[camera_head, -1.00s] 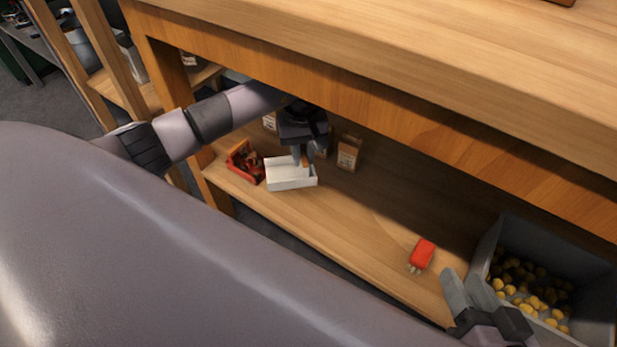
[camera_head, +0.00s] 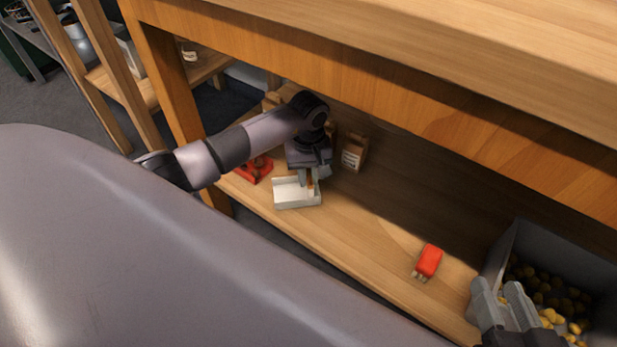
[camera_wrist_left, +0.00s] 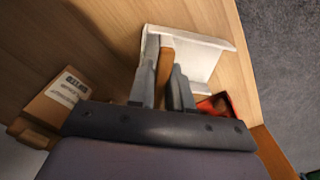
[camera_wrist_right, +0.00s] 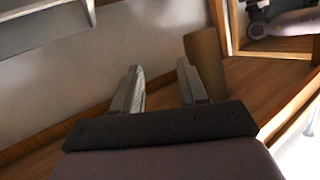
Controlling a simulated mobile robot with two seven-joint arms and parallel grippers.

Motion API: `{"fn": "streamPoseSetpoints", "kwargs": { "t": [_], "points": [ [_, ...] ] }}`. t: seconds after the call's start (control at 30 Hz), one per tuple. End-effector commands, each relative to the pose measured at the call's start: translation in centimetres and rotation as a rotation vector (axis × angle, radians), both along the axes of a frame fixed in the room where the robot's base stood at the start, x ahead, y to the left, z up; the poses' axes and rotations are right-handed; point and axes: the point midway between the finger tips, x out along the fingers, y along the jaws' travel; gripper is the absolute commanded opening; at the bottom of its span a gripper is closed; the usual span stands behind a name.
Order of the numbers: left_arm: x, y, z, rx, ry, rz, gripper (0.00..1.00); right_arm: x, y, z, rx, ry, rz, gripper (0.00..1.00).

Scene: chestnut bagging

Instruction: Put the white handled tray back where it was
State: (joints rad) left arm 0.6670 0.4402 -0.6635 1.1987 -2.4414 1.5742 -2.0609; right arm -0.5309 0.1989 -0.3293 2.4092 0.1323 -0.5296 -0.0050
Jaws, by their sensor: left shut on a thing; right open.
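The white tray (camera_head: 297,196) is at the shelf's left part, near its front edge; I cannot tell whether it rests on the wood. Its brown handle (camera_wrist_left: 165,66) stands between the fingers of my left gripper (camera_wrist_left: 166,80) in the left wrist view. My left gripper (camera_head: 309,180) is shut on that handle in the head view, coming down from above. My right gripper (camera_head: 503,290) is open and empty beside the grey bin at the right; its two fingers (camera_wrist_right: 160,88) are spread apart in the right wrist view.
A red container (camera_head: 257,170) with dark contents sits left of the tray. A labelled brown bag (camera_head: 354,153) stands behind. A grey bin (camera_head: 497,246) holds chestnuts. The thick tabletop (camera_head: 400,75) overhangs the shelf.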

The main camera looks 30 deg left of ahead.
Motion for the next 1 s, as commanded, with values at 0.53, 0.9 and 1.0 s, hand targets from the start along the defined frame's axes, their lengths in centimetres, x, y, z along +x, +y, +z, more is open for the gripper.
{"fn": "streamPoseSetpoints", "kwargs": {
  "t": [0.53, 0.9, 1.0],
  "points": [
    [0.0, 0.0, -0.2, 0.000, 0.000, -0.001, 0.45, -0.1, -0.1, 0.1, -0.008, -0.013, -0.003, 0.43],
    [0.1, 0.0, 2.0, 0.001, -0.003, -0.003, 0.45, -0.2, 0.2, 0.6, 0.016, 0.022, 0.009, 0.43],
    [0.1, 0.1, 4.3, 0.002, -0.005, -0.002, 0.45, 0.3, 0.9, 0.3, 0.048, 0.070, 0.015, 0.43]
  ]
}}
